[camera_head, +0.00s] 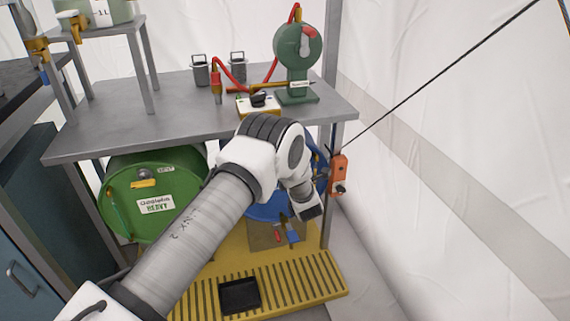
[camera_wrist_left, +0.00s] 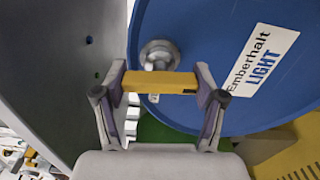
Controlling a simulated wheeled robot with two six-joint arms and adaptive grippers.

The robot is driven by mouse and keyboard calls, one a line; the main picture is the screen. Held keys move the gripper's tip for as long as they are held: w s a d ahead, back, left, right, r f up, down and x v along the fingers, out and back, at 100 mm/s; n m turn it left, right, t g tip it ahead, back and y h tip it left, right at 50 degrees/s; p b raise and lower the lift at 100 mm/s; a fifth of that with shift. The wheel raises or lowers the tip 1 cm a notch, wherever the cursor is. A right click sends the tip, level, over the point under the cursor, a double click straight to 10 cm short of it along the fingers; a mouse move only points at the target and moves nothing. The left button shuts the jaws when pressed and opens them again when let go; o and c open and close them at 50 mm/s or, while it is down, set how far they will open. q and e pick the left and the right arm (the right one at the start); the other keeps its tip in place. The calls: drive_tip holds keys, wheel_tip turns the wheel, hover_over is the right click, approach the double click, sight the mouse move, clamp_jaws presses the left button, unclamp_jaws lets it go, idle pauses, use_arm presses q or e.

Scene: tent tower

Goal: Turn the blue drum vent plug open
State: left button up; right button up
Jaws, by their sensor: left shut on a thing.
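The blue drum (camera_head: 268,208) lies on its side under the grey bench, mostly hidden behind my left arm in the head view. In the left wrist view its blue end face (camera_wrist_left: 205,35) fills the upper right, with a label reading "Emberhalt LIGHT" (camera_wrist_left: 262,60). A round grey metal fitting (camera_wrist_left: 158,53) sits on the face near its left edge. In front of it is a yellow bar, the vent plug's handle (camera_wrist_left: 160,81). My left gripper (camera_wrist_left: 160,84) is shut on this bar, one finger at each end. The fingertips are hidden in the head view.
A green drum (camera_head: 128,205) labelled "HEAVY" lies to the left. A yellow slatted tray (camera_head: 290,283) is below. An orange box (camera_head: 338,176) hangs by the right bench leg.

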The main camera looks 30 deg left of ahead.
use_arm(q)
drive_tip(key=n+b, duration=0.1)
drive_tip(key=n, duration=0.1)
drive_tip(key=n+b, duration=0.1)
drive_tip(key=shift+f+n, duration=0.2)
drive_tip(key=shift+n, duration=0.2)
drive_tip(key=n+b, duration=0.2)
drive_tip(key=n, duration=0.1)
drive_tip(key=shift+n, duration=0.3)
drive_tip(key=n+b, duration=0.3)
drive_tip(key=shift+f+n, duration=0.15)
drive_tip(key=shift+n, duration=0.15)
drive_tip(key=shift+r+n+b, duration=0.2)
drive_tip(key=shift+n+b, duration=1.6)
drive_tip(key=o, duration=1.2)
drive_tip(key=shift+c, duration=0.2)
drive_tip(key=shift+d, duration=0.1)
